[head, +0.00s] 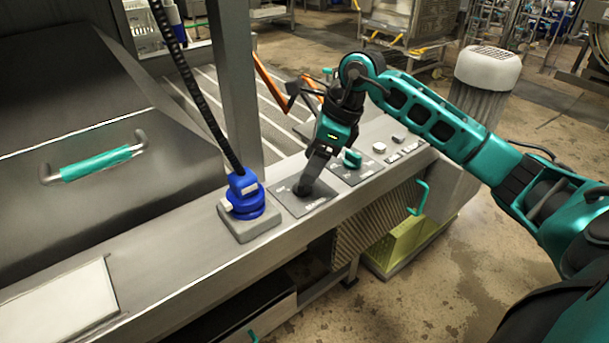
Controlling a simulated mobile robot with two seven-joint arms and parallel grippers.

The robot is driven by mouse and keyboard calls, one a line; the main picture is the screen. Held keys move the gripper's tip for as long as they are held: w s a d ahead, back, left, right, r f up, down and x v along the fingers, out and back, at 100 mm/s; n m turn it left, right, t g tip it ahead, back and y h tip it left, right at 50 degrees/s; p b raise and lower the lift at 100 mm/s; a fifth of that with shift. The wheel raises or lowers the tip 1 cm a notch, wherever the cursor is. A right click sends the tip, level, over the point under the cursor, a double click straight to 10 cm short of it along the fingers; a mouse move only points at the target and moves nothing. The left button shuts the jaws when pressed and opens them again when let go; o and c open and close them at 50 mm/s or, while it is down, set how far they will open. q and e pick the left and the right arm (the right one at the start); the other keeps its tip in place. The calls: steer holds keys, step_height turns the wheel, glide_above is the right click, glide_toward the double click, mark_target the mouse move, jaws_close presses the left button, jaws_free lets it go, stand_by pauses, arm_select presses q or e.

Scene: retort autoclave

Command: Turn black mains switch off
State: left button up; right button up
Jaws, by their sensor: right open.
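The black mains switch (301,191) sits on a grey panel plate (291,206) on the steel ledge, right of the blue plug. My right gripper (311,177) reaches down from above with its fingers at the switch. It is open, and its fingers hide much of the switch. I cannot tell whether the fingers touch it or which way the switch points. My left gripper is not in view.
The blue plug (244,193) with a black cable stands left of the switch. A teal knob (352,158) and pale buttons (379,148) are right of it. The steel hood with a teal handle (95,163) fills the left side.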

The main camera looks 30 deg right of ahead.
mark_target(302, 185)
steer(key=x, duration=0.3)
steer(key=shift+w+a+f, duration=0.1)
steer(key=shift+a+f, duration=0.05)
steer(key=shift+f, duration=0.15)
steer(key=shift+w+f, duration=0.1)
steer(key=shift+f, duration=0.15)
steer(key=shift+c, duration=0.2)
steer(key=c, duration=1)
